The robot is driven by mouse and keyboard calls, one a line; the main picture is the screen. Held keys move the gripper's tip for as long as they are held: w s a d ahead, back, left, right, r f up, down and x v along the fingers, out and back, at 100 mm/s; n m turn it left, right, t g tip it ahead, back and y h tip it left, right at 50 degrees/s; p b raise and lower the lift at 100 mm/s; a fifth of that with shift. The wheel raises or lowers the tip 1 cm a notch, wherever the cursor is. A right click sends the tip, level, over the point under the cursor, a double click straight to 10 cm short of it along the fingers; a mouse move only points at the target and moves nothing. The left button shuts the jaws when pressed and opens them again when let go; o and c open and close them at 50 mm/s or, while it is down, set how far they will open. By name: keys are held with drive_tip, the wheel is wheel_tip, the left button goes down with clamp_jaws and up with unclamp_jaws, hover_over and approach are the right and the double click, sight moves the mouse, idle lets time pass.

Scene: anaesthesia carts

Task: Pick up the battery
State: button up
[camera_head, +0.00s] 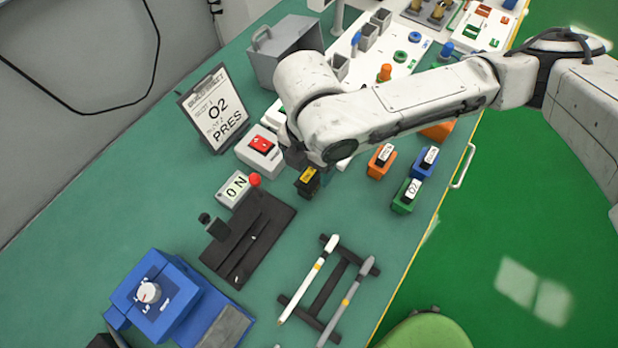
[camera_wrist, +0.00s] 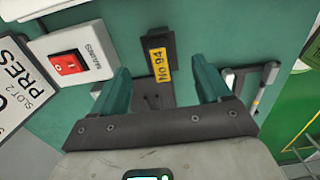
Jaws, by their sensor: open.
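A small black block with a yellow label, which looks like the battery, stands on the green bench top (camera_head: 307,181). In the wrist view the black block (camera_wrist: 160,42) is just beyond the fingertips, roughly centred in the gap. The label seems to read "NO 94". My gripper (camera_wrist: 161,70) is open, with a green finger on each side and nothing held. In the head view my forearm and wrist hide most of the gripper, close above and left of the block. I cannot tell the height left between fingertips and block.
Orange (camera_head: 381,161), blue (camera_head: 425,163) and green (camera_head: 406,197) labelled blocks stand right. A black lever base (camera_head: 248,240) and a pen rack (camera_head: 327,288) lie nearer.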

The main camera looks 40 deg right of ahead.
sight(309, 173)
drive_tip(key=shift+d+f, duration=0.1)
drive_tip(key=shift+f, duration=1.6)
drive_tip(key=c, duration=1)
drive_tip(key=shift+o, duration=0.2)
drive_tip(key=shift+r, duration=0.15)
